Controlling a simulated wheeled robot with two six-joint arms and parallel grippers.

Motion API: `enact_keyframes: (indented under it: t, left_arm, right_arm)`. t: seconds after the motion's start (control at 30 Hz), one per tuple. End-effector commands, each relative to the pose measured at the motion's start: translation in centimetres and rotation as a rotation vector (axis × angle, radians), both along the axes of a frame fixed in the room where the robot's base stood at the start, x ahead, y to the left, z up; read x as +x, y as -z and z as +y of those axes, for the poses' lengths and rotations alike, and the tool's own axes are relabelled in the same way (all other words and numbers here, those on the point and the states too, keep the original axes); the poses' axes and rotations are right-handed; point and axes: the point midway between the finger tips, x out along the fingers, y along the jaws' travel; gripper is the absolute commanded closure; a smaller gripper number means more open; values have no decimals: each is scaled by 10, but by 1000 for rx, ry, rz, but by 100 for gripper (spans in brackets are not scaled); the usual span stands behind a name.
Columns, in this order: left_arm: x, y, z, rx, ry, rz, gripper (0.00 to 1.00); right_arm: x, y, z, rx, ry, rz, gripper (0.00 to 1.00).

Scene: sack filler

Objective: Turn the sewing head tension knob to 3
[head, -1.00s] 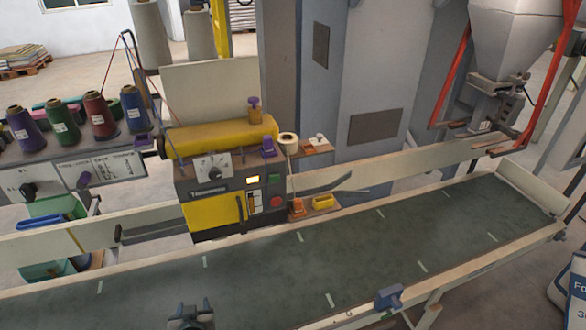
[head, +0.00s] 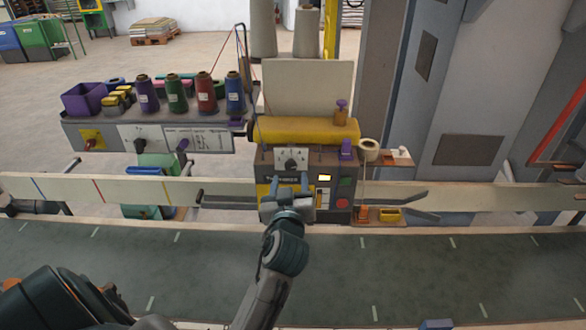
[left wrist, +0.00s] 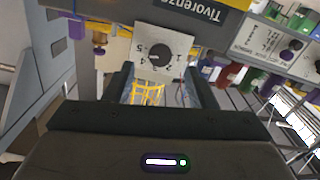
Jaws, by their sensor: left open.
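The sewing head (head: 335,160) is a dark and yellow machine with a yellow top, beyond the conveyor. Its tension knob (head: 291,161) is a small dark knob on a white dial plate on the upper front. In the left wrist view the knob (left wrist: 154,60) shows inverted, with numbers around it; its pointer is too small to read surely. My left gripper (head: 289,181) is open and empty, in front of the sewing head just below the dial. In the left wrist view its fingers (left wrist: 157,72) stand apart on either side of the dial's lower part, apart from the knob. My right gripper is out of view.
A green conveyor belt (head: 400,270) runs across the front. A shelf panel with several thread cones (head: 178,95) and other knobs (head: 140,145) stands left. A green button (head: 344,181), a red button (head: 342,203) and a tape roll (head: 368,150) are right of the dial.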

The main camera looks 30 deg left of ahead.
Motion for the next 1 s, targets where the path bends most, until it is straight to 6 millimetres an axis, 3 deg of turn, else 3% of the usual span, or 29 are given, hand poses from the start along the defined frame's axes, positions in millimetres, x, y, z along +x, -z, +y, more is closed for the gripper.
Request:
enact_keyframes:
  t: [0.1, 0.3, 0.7, 0.93, 1.0]
  left_arm:
    - [20, -2, 12, 5, 1, 0, 49]
    - [40, 0, 24, 3, 1, 1, 49]
    - [46, 0, 28, 0, 1, 1, 49]
    - [46, 1, 28, 0, 1, 1, 94]
    - [46, 1, 28, 0, 1, 1, 94]
  right_arm:
    - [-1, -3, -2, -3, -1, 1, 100]
    - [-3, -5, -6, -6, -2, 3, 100]
    - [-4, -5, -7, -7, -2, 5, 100]
    - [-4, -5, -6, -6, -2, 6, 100]
    - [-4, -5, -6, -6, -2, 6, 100]
